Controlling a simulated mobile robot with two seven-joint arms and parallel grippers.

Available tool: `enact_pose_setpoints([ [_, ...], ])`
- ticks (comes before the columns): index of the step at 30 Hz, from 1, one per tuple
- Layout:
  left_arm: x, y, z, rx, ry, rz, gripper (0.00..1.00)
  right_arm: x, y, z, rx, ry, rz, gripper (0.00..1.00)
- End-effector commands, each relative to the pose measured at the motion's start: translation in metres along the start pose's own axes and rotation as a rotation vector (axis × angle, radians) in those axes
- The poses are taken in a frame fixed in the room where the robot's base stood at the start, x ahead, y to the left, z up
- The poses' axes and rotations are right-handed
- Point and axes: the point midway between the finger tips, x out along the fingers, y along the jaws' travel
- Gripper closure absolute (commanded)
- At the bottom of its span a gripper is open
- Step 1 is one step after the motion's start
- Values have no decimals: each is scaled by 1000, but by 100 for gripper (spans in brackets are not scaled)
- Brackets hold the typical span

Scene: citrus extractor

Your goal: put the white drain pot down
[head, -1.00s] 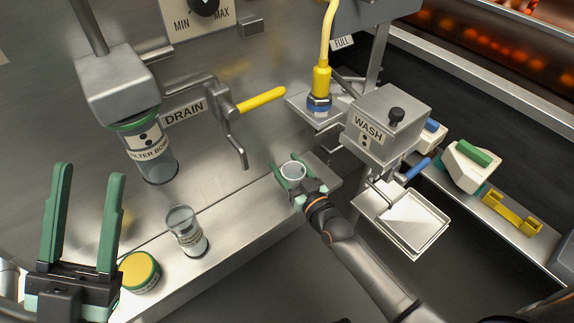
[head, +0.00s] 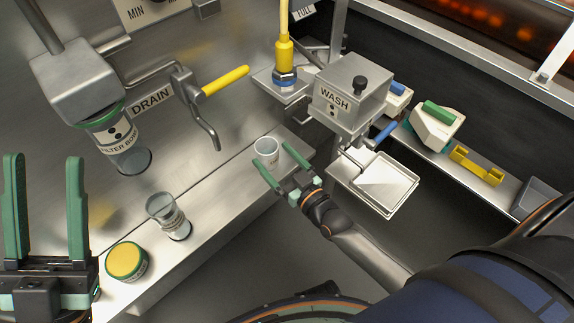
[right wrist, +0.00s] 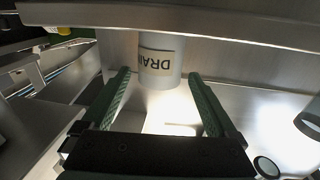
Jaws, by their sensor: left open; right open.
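The white drain pot (head: 267,152) stands upright on the metal ledge, near its right end. It also shows in the right wrist view (right wrist: 160,66) with part of its "DRAIN" label visible. My right gripper (head: 284,156) is open in front of the pot. Its green fingers show on either side in the right wrist view (right wrist: 160,80), and the pot lies beyond the fingertips, with no contact that I can see. My left gripper (head: 44,160) is open and empty at the far left.
A clear glass (head: 168,217) and a yellow-lidded jar (head: 127,261) stand on the ledge (head: 215,205) to the left. The drain valve with a yellow handle (head: 225,80) is above. The wash box (head: 350,95) and a white tray (head: 385,185) are to the right.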

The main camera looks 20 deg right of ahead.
Motion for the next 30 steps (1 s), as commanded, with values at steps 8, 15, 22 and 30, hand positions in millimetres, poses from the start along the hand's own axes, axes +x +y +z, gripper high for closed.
enact_pose_setpoints([
  [8,8,-6,-8,24,-1,-3,50,-44,0,-1,-2,-2,0,6],
  [15,8,-7,-8,31,-3,-2,50,-50,-13,-56,-41,124,-37,6],
  [22,8,-7,-7,29,-3,-2,50,-86,-56,-222,-183,506,-133,6],
  [30,8,-6,-8,24,-3,-2,50,-149,-88,-338,-306,800,-185,6],
])
